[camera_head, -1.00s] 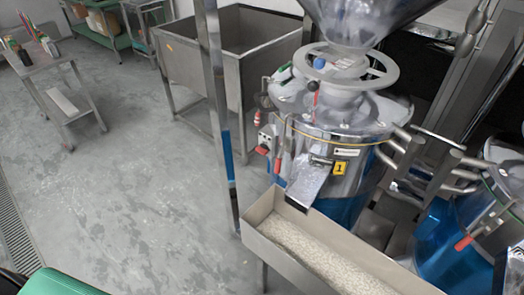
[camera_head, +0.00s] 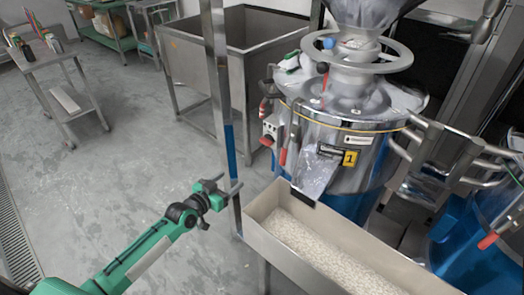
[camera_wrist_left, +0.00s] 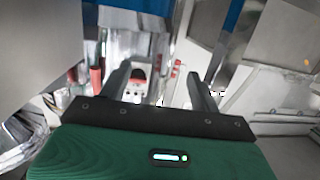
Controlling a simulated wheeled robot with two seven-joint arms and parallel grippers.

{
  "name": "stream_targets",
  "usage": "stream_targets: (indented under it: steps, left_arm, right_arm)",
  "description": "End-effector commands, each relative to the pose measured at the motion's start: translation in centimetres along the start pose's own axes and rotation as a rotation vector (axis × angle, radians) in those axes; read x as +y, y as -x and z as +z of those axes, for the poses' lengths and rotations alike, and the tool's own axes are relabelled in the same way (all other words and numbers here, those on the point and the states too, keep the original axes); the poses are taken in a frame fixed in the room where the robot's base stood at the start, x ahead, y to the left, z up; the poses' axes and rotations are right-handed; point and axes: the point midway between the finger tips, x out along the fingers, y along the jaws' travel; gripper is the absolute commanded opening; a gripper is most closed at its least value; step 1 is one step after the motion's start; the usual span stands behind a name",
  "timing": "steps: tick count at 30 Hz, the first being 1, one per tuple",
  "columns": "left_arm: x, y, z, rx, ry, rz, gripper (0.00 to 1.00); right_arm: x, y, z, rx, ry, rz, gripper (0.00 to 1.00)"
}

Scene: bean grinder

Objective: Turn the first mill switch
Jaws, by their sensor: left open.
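The first mill (camera_head: 345,180) is a steel and blue drum with a yellow "1" label, at right of centre in the head view. Its switch box (camera_head: 271,127), small and pale with dark knobs, is on the mill's left side, beside red-handled parts. My left gripper (camera_head: 230,184) is open and empty, in front of and below the box, near the steel post. In the left wrist view the open fingers (camera_wrist_left: 160,72) point towards the mill, and the small switch box (camera_wrist_left: 135,84) shows between them, farther off. My right gripper is out of view.
An upright steel post (camera_head: 219,90) stands close to my left gripper. A trough of pale grains (camera_head: 262,238) sits below the mill's spout. A second mill (camera_head: 475,240) is at right and a large steel tub (camera_head: 195,75) behind.

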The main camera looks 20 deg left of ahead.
Motion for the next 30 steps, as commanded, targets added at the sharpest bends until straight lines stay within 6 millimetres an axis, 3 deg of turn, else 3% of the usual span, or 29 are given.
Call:
stream_targets:
  steps: [1,3,7,14,30]
  left_arm:
    - [0.7,-0.1,-2.4,0.049,-0.009,0.027,0.64]
    - [1.5,0.1,-5.2,0.097,-0.012,0.056,0.64]
    - [2.3,0.3,-7.9,0.142,-0.014,0.084,0.64]
    - [2.6,-1.4,-8.7,0.15,-0.012,0.087,0.64]
    - [3.4,-10.6,-10.0,0.149,-0.014,0.087,0.64]
  right_arm:
    - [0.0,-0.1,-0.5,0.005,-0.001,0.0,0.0]
    - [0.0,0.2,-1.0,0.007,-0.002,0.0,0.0]
    - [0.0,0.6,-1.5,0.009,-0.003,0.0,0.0]
    - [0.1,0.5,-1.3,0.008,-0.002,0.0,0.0]
    - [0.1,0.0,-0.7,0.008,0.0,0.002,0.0]
